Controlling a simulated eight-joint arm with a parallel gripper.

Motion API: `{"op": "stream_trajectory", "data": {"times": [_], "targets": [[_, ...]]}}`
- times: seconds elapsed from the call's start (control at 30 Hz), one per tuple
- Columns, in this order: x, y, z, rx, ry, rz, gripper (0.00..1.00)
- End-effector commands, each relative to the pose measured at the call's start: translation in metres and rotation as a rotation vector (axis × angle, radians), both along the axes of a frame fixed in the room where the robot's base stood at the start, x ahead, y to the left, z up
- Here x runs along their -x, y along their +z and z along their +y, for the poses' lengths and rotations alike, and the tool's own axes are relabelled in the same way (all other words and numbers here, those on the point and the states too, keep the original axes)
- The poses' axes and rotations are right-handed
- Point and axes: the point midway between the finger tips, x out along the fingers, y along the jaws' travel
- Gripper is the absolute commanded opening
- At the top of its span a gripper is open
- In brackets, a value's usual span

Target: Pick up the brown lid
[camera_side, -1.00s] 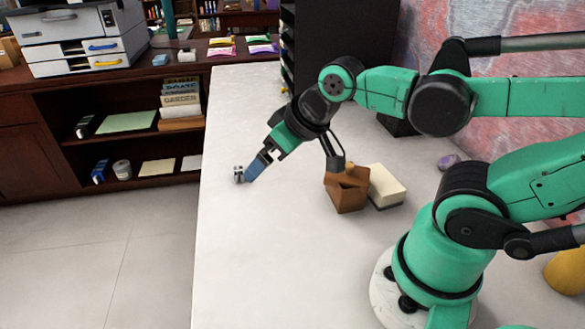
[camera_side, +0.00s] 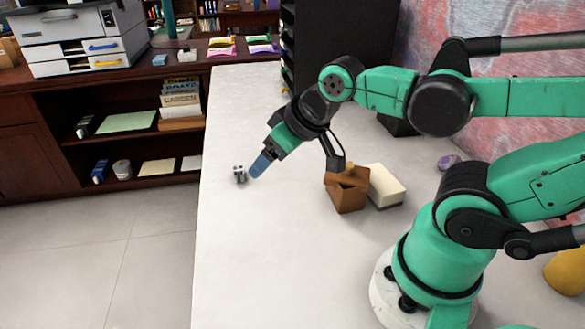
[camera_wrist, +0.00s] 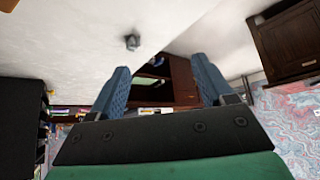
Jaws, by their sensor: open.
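A small brown box (camera_side: 346,197) stands on the pale desk in the side view, with a brown lid (camera_side: 348,177) lying tilted across its top. The metal object (camera_wrist: 132,42) lies beyond the left finger there.
A cream and dark block (camera_side: 386,186) sits right next to the brown box. A purple item (camera_side: 449,161) lies further right. A black shelf unit (camera_side: 335,60) rises at the back of the desk (camera_side: 250,260). The front of the desk is clear.

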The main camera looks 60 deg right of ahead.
Motion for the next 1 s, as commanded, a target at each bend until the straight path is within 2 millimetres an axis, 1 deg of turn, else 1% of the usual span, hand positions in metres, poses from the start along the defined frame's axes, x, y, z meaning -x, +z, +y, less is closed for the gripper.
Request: {"op": "stream_trajectory", "data": {"times": [0.27, 0.37, 0.47, 0.53, 0.6, 0.7, 0.83, 0.9, 1.0], "targets": [[0.000, 0.000, 0.000, 0.000, 0.000, 0.000, 0.62], [0.001, -0.001, -0.007, 0.003, -0.022, 0.017, 0.62], [0.007, -0.004, -0.032, 0.007, -0.104, 0.086, 0.62], [0.017, -0.006, -0.058, 0.002, -0.187, 0.161, 0.62], [0.030, -0.009, -0.082, -0.013, -0.271, 0.243, 0.62], [0.050, -0.011, -0.109, -0.049, -0.369, 0.345, 0.62], [0.071, -0.012, -0.129, -0.094, -0.450, 0.431, 0.62], [0.077, -0.012, -0.133, -0.108, -0.470, 0.454, 0.62], [0.079, -0.016, -0.135, -0.116, -0.477, 0.465, 0.62]]}}
